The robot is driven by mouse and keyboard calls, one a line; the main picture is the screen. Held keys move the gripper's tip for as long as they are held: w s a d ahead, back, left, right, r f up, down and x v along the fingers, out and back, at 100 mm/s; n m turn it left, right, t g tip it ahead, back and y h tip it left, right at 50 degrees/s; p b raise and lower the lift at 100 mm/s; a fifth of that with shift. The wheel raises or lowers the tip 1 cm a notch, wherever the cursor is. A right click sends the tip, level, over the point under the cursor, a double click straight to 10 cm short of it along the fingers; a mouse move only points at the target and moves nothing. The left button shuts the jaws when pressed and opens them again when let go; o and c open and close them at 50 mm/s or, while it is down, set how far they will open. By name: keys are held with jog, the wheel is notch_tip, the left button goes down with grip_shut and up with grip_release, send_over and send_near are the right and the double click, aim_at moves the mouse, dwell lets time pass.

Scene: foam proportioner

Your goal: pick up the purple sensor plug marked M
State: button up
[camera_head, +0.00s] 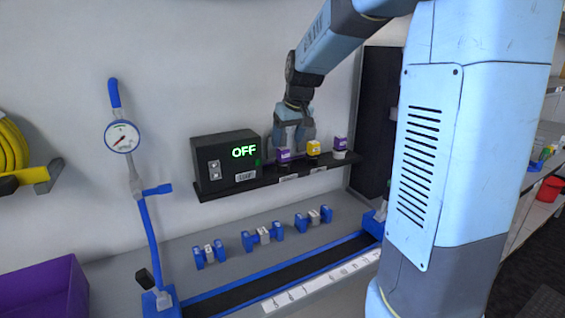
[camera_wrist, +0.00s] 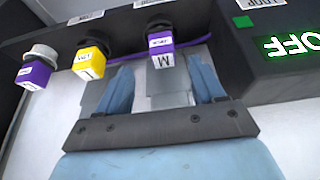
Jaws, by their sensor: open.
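The purple sensor plug marked M (camera_wrist: 162,58) has a white label and sits on the dark shelf, closest to the display box. In the head view this purple plug (camera_head: 283,156) shows just below my gripper (camera_head: 292,138), partly covered by it. In the wrist view my gripper (camera_wrist: 161,75) is open, with one blue finger on each side of the plug in the picture. I cannot tell whether a finger touches it. A yellow plug (camera_wrist: 91,61) and a second purple plug (camera_wrist: 34,75) stand along the same shelf.
The black box (camera_head: 225,161) reading OFF stands on the shelf (camera_head: 270,184) beside the M plug. Below are several blue clamp-like holders (camera_head: 262,237) on a grey bench. A gauge on a blue pipe (camera_head: 122,137) and a purple bin (camera_head: 45,290) are at the left.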

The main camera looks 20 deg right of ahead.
aim_at(284, 149)
jog(key=shift+x, duration=3)
jog(key=shift+s+a, duration=0.1)
jog(key=shift+a, duration=0.1)
jog(key=shift+c, duration=0.3)
jog(key=c, duration=1.1)
jog(key=shift+c, duration=0.2)
jog(key=shift+r, duration=0.1)
